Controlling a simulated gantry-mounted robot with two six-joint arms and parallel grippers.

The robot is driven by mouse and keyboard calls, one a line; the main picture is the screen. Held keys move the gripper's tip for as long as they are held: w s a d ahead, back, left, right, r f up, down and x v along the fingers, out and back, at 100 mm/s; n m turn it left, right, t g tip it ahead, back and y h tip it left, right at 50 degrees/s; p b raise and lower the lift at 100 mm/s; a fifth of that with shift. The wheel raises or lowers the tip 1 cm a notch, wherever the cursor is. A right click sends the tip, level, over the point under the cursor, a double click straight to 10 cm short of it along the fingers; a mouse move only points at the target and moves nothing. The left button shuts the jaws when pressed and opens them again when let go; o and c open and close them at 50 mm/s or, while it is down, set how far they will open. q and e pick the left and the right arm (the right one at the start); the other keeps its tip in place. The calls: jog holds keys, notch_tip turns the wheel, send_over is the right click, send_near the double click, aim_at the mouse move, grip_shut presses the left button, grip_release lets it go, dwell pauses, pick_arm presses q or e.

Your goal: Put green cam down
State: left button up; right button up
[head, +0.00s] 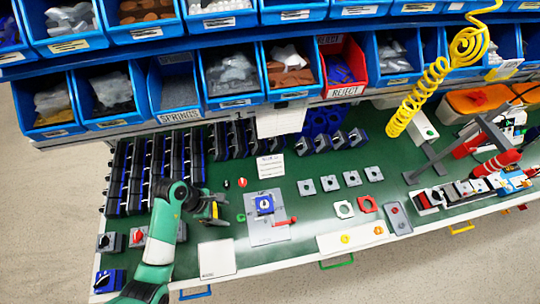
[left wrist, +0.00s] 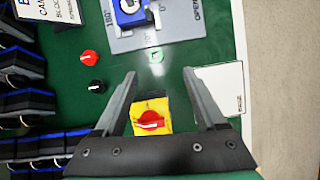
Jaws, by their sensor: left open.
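The small green cam (head: 240,217) lies on the green table top, just left of the grey fixture plate (head: 280,235). In the left wrist view the green cam (left wrist: 156,55) is flat, slightly beyond the tips, and no finger touches it. My left gripper (head: 217,207) is open, and its two fingers (left wrist: 159,73) stand apart. A yellow block with a red knob (left wrist: 150,118) shows between the fingers, nearer the palm; whether it is touched I cannot tell. My right gripper is not in view.
A blue switch block (head: 264,204) sits on the plate. A red knob (left wrist: 88,58) and a black knob (left wrist: 95,87) lie nearby. A white square (head: 217,258) lies toward the front edge. Rows of black-and-blue parts (head: 130,175) fill the left side.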

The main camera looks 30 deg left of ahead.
pick_arm(q)
jog(key=b, duration=0.3)
send_over(238, 218)
jog(key=s, duration=0.1)
jog(key=f, duration=0.5)
jog(key=shift+s+a+f, duration=0.2)
jog(key=shift+a+f, duration=0.1)
jog(key=shift+a, duration=0.1)
jog(key=shift+w+f, duration=0.1)
jog(key=shift+f, duration=0.05)
jog(key=x, duration=0.1)
jog(key=b+x, duration=0.1)
jog(key=x, duration=0.1)
jog(key=b+x, duration=0.1)
jog(key=shift+w+a+f, duration=0.1)
jog(key=shift+a+f, duration=0.1)
jog(key=shift+f, duration=0.3)
jog(key=shift+d+f, duration=0.1)
jog(key=shift+f, duration=0.05)
grip_shut()
